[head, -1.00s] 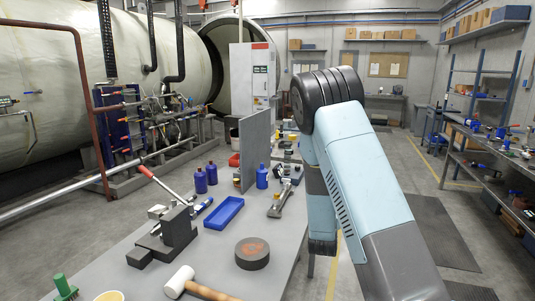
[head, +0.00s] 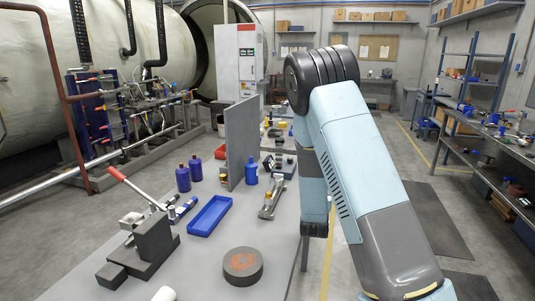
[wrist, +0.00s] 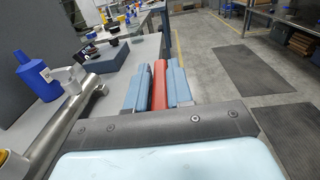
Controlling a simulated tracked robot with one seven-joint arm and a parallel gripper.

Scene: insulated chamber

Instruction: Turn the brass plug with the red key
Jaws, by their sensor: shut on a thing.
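My gripper (wrist: 158,88) shows in the wrist view as two blue fingers, shut on a red bar-like thing (wrist: 159,84), which I take to be the red key. The key lies between the fingers and points away from the wrist camera, beside the table's edge. In the head view my gripper and the key are hidden behind my arm. A brass-coloured round part (wrist: 13,165) is cut off at the lower left of the wrist view, by a metal pipe fitting (wrist: 72,112). I cannot tell whether it is the brass plug.
A grey upright panel (head: 242,140) stands on the table, with blue bottles (head: 183,179) on its left. A blue tray (head: 210,215), a red-handled clamp (head: 147,240) and a dark round block (head: 243,266) lie nearer. Clear floor with dark mats (head: 438,220) lies to the right.

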